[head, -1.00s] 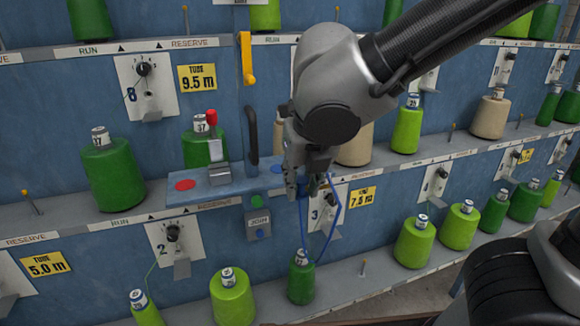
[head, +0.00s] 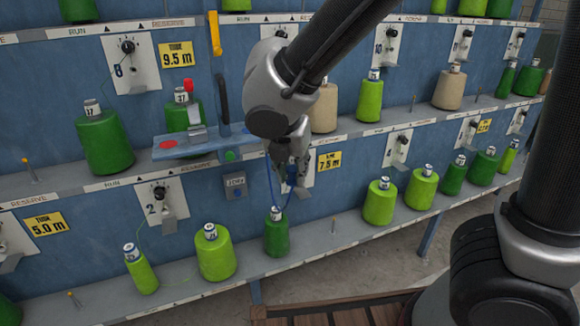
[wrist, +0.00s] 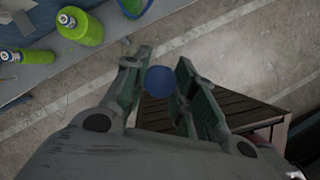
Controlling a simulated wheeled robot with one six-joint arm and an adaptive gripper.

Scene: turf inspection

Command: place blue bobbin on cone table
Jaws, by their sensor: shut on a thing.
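My gripper (head: 288,168) is shut on a small blue bobbin (wrist: 160,81), whose round end shows between the fingers (wrist: 157,83) in the wrist view. In the head view the arm and fingers mostly hide the bobbin. Blue yarn (head: 272,188) hangs in a loop from the gripper to the top of a dark green cone (head: 277,238) on the lower shelf. A dark slatted wooden table (head: 340,312), perhaps the cone table, stands at the bottom of the head view. It also shows below and beyond the fingers in the wrist view (wrist: 232,110).
The blue rack carries shelves of green and beige cones; the lower shelf (head: 330,228) is near my gripper. A blue ledge (head: 172,148) with a red-knobbed lever (head: 190,100) juts out left of it. Bare floor (head: 385,265) lies between rack and table.

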